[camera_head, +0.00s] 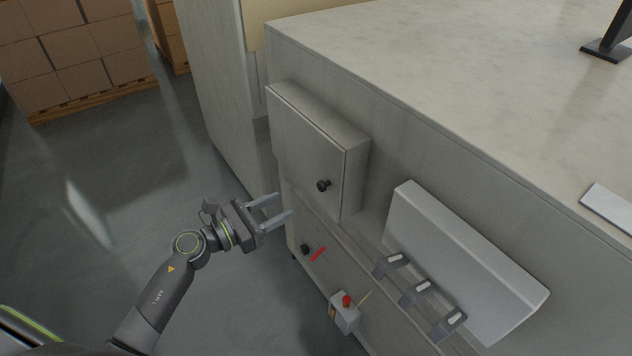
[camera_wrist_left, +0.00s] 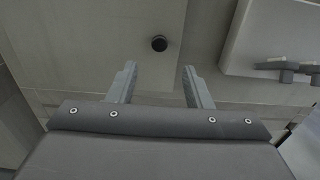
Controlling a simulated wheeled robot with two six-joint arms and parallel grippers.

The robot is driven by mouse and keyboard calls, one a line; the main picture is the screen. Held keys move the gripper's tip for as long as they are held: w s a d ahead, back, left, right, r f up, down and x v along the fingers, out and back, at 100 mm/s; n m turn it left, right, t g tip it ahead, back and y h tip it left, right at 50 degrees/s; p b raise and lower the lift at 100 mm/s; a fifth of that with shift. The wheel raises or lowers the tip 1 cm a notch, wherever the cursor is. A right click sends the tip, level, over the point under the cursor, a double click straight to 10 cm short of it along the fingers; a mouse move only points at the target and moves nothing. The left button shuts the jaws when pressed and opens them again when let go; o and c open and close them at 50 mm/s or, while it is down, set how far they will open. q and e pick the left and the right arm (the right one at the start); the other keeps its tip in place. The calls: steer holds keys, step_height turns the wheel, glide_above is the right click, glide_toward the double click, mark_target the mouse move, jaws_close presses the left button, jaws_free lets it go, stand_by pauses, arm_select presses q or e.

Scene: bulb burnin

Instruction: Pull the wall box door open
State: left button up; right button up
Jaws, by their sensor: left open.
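The wall box (camera_head: 318,140) is a grey box on the side of the counter, and its door looks shut. A dark round knob (camera_head: 323,185) sits low on the right side of the door. My left gripper (camera_head: 285,205) is open and empty, to the left of and a little below the knob, apart from it. In the left wrist view the knob (camera_wrist_left: 159,43) shows beyond the open fingers (camera_wrist_left: 160,85), between them and slightly ahead. My right gripper is not in view.
A pale panel with several grey clips (camera_head: 465,265) is to the right of the box. Below are another dark knob (camera_head: 305,249), a red handle (camera_head: 318,254) and a small box with a red button (camera_head: 346,301). Stacked cartons (camera_head: 75,50) stand far left; the floor between is clear.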

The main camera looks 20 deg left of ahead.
mark_target(319, 187)
arm_select(q)
steer(key=p+x, duration=0.2)
steer(key=x, duration=0.8)
steer(key=shift+w+d, duration=0.35)
steer(key=shift+w, duration=0.1)
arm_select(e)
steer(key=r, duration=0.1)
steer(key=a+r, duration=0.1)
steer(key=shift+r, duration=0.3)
arm_select(q)
steer(key=shift+c, duration=0.4)
jaws_close()
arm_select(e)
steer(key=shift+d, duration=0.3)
